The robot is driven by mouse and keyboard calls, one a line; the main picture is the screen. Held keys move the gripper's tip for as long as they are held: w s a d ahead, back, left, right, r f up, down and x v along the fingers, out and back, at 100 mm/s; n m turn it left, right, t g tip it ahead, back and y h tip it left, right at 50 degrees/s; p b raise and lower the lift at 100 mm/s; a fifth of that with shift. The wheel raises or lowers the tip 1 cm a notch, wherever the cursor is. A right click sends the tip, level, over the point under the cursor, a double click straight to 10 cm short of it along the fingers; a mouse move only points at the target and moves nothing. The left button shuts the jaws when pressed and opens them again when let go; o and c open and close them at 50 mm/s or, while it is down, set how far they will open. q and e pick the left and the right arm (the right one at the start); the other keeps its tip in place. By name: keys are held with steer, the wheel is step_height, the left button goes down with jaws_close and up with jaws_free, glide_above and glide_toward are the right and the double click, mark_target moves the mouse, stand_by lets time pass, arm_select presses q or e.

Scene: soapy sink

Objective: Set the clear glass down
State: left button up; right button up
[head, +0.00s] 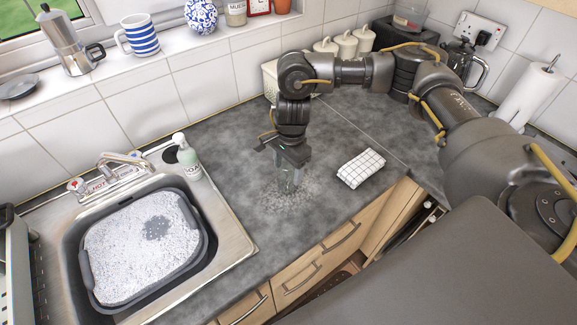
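The clear glass (287,182) is upright, right below my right gripper (289,163), in the middle of the dark grey counter (335,128). The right gripper points down with its fingers around the upper part of the glass and looks shut on it. The gripper hides part of the rim. The base of the glass is at or very near the counter; I cannot tell if it touches. A pale, speckled wet patch (272,201) shows on the counter around it. My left gripper is not in view.
A folded checked cloth (361,168) lies to the right of the glass. The sink at left holds a grey basin (203,247) full of suds. A soap bottle (188,158) stands by the tap (122,160). Lidded canisters (345,45) stand at the back. Counter left of the glass is clear.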

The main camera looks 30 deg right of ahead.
steer(key=o, duration=0.3)
steer(key=shift+r, duration=0.1)
steer(key=shift+r+p, duration=0.3)
steer(key=shift+p, duration=0.05)
steer(key=shift+w+d+r+b, duration=0.1)
steer(key=shift+r+b, duration=0.2)
steer(key=shift+b, duration=0.05)
steer(key=r, duration=0.3)
steer(key=r+b, duration=0.1)
steer(key=r, duration=0.3)
steer(key=d+r+b, duration=0.1)
steer(key=r, duration=0.3)
steer(key=shift+w, duration=0.1)
